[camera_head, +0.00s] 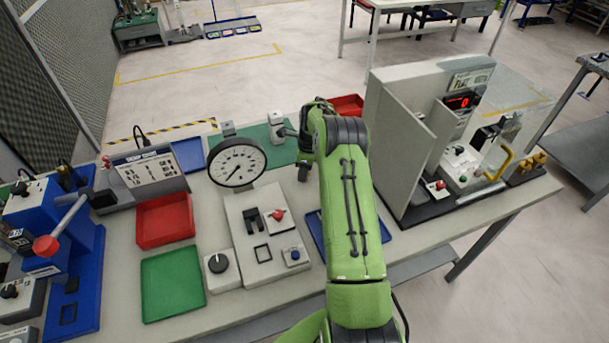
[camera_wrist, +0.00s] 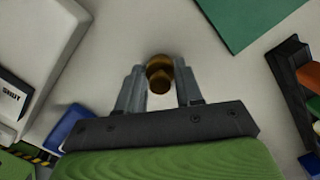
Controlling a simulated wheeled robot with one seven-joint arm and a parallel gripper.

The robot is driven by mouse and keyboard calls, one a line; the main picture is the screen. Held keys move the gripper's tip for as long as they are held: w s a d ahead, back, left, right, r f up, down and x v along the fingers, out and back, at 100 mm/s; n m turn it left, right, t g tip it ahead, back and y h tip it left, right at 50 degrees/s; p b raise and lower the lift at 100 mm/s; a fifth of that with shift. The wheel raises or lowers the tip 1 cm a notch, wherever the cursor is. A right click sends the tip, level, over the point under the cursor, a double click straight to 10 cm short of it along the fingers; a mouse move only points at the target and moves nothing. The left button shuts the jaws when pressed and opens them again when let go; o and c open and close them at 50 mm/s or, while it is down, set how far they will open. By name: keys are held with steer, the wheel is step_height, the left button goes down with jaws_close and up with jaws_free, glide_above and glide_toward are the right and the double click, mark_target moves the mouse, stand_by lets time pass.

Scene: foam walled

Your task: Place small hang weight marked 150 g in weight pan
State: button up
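My gripper (camera_wrist: 160,78) shows in the wrist view with a small brass weight (camera_wrist: 159,74) between its two grey fingers. The weight fills the gap and looks held; no marking on it is readable. In the head view my green arm reaches over the bench, and the gripper and weight are mostly hidden behind it. I cannot pick out the weight pan with certainty. A white balance unit (camera_head: 459,158) with a red display stands behind tall grey panels on the right. Several brass-coloured pieces (camera_head: 530,160) stand at its right end.
A round dial gauge (camera_head: 237,162) stands left of my arm. A red tray (camera_head: 165,220), a green tray (camera_head: 173,284) and a blue press (camera_head: 62,240) are farther left. A grey panel (camera_head: 403,150) rises right of my arm. A green mat (camera_wrist: 250,17) shows in the wrist view.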

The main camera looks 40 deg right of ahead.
jaws_close()
step_height(320, 180, up, 10)
steer(key=shift+p, duration=0.3)
